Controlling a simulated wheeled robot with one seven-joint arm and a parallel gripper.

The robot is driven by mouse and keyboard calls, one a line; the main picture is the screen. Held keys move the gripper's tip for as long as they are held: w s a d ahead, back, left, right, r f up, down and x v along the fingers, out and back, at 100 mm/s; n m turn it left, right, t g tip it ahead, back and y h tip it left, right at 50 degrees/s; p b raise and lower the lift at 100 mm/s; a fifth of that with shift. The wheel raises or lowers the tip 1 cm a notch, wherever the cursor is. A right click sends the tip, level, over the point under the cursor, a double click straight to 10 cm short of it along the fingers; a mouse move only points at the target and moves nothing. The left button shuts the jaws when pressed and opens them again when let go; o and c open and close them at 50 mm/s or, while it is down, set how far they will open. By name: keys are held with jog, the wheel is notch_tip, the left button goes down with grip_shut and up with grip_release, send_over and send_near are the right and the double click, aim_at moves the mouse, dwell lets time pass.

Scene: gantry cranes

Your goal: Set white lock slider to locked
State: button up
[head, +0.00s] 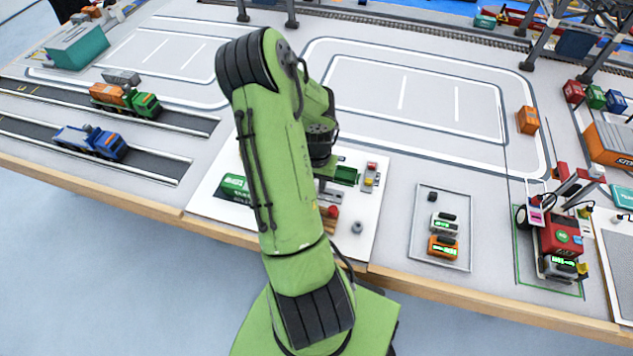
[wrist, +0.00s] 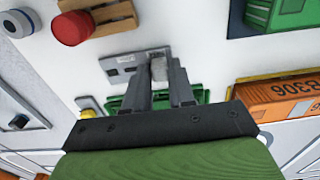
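In the wrist view, a grey metal plate (wrist: 122,66) is fixed to the white panel, with small dark marks on its left part. A small whitish block (wrist: 158,69), which looks like the lock slider, shows at the plate's right part. My gripper (wrist: 159,75) has its two fingers at the plate, one on each side of this block with little or no gap. I cannot tell whether they press on it. The fingers hide part of the plate and the slider's track. In the head view, my arm covers most of this area.
A red knob (wrist: 72,27) on a wooden block stands left of the plate. A yellow button (wrist: 88,112) and green parts (wrist: 201,97) lie near the fingers. An orange container (wrist: 275,101) and a green container (wrist: 275,14) are to the right.

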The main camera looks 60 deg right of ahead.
aim_at(332, 195)
grip_shut()
jog(key=s, duration=0.3)
jog(key=s+b, duration=0.1)
jog(key=shift+s+d, duration=0.2)
jog(key=shift+d, duration=0.15)
jog(key=shift+o, duration=2.3)
grip_release()
jog(key=shift+r, duration=0.1)
